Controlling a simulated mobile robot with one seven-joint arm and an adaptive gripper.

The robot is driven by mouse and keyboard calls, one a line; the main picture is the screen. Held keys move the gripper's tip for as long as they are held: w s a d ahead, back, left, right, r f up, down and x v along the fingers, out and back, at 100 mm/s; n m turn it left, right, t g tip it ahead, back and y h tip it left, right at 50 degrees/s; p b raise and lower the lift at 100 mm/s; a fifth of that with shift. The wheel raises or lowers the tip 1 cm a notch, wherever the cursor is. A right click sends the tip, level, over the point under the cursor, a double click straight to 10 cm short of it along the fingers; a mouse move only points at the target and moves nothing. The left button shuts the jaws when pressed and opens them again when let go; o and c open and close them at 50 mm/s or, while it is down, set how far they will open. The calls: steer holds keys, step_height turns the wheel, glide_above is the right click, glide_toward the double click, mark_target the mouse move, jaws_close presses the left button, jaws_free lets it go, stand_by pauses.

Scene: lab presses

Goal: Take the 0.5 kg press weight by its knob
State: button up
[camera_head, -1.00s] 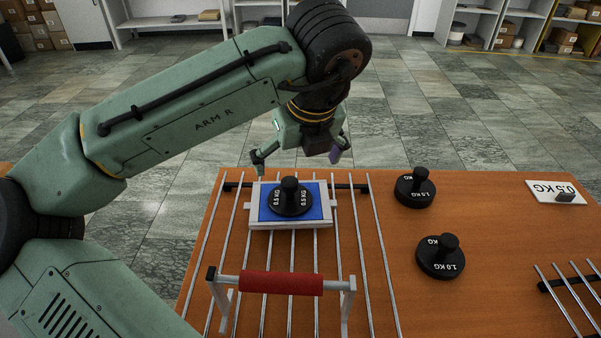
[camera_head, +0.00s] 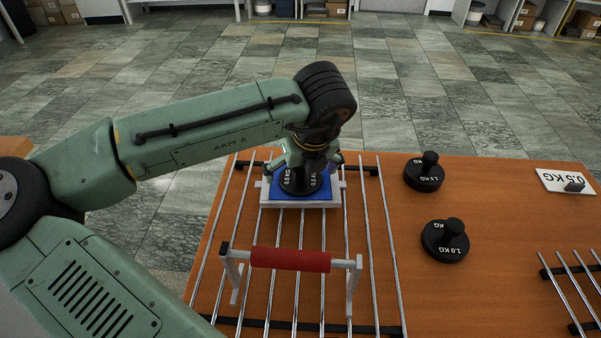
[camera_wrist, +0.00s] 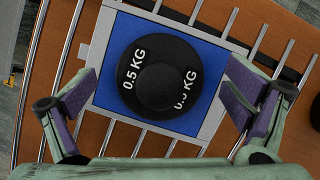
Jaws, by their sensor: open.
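The 0.5 kg press weight (camera_head: 300,184) is a black disc with white "0.5 KG" lettering and a knob. It sits on a blue pad (camera_head: 327,191) in a white frame on the metal rack. In the wrist view the weight (camera_wrist: 134,80) is seen from above, with its round knob in the middle. My gripper (camera_head: 309,165) is right over the weight and hides most of the knob in the head view. In the wrist view my gripper (camera_wrist: 158,100) is open, its purple-padded fingers wide apart on either side of the weight. I see no contact with the knob.
A red-handled bar (camera_head: 290,259) stands on the rack in front of the pad. A 1.5 kg weight (camera_head: 424,176) and a 1.0 kg weight (camera_head: 445,242) stand to the right. A "0.5 KG" card (camera_head: 568,180) lies at the far right, above a second rack (camera_head: 580,285).

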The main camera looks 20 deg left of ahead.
steer(key=shift+c, duration=0.5)
steer(key=c, duration=1.2)
steer(key=shift+s+f, duration=0.1)
steer(key=shift+s, duration=0.05)
steer(key=c, duration=0.9)
jaws_close()
